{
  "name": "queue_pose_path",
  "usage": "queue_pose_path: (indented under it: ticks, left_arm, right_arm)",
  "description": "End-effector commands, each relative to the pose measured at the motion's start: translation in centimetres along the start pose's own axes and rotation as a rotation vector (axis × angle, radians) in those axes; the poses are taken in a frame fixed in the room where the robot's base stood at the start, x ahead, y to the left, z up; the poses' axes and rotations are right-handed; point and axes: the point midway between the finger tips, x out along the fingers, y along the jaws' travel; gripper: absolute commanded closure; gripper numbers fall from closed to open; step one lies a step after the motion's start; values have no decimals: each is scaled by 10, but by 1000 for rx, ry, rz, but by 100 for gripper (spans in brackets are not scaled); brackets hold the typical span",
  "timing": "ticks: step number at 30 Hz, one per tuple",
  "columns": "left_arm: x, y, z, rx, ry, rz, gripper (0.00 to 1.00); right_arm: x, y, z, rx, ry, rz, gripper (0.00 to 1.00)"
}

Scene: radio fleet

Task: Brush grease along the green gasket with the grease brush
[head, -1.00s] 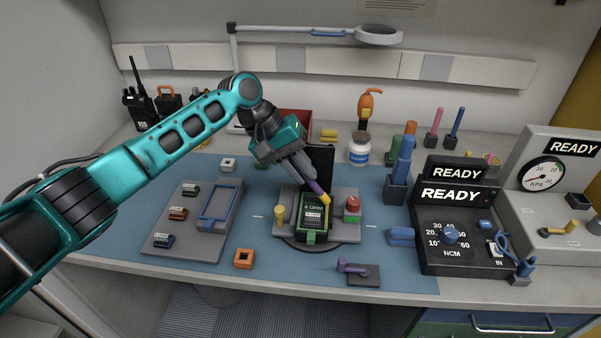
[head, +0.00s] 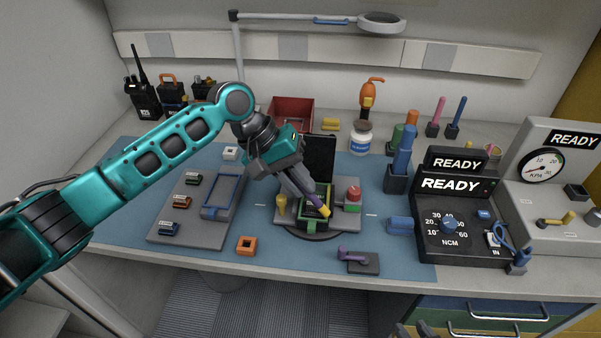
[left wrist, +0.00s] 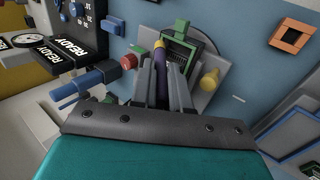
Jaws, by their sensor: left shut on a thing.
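My left gripper (head: 300,182) is shut on the grease brush, which has a purple handle (head: 312,200) and a yellow tip (head: 325,211). The brush slants down to the right over the opened radio in the grey fixture (head: 347,222). The green gasket (head: 304,215) runs around the radio's edge; the arm and brush hide part of it. In the left wrist view the brush (left wrist: 160,58) lies between the fingers, its tip beside the green frame (left wrist: 207,38). I cannot tell whether the tip touches the gasket. Grey tips of my right gripper (head: 413,330) show at the bottom edge.
A red button (head: 353,195) and a yellow knob (head: 281,204) flank the radio, and a dark lid (head: 320,155) stands behind it. A parts tray (head: 185,232), an orange square frame (head: 246,246) and a purple-handled tool (head: 352,255) lie around. Consoles (head: 460,240) stand right.

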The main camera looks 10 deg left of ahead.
Motion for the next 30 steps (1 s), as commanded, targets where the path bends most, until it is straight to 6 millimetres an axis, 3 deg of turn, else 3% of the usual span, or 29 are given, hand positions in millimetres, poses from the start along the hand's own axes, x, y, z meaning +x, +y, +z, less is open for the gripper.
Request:
queue_pose_path:
  ticks: [4, 30]
  left_arm:
    - [0, 0, -1, -1, -1, 0, 100]
    - [0, 2, -61, -1, 1, 1, 100]
  right_arm:
    - [0, 0, 0, 0, 0, 0, 66]
    - [2, 0, 3, 0, 0, 0, 66]
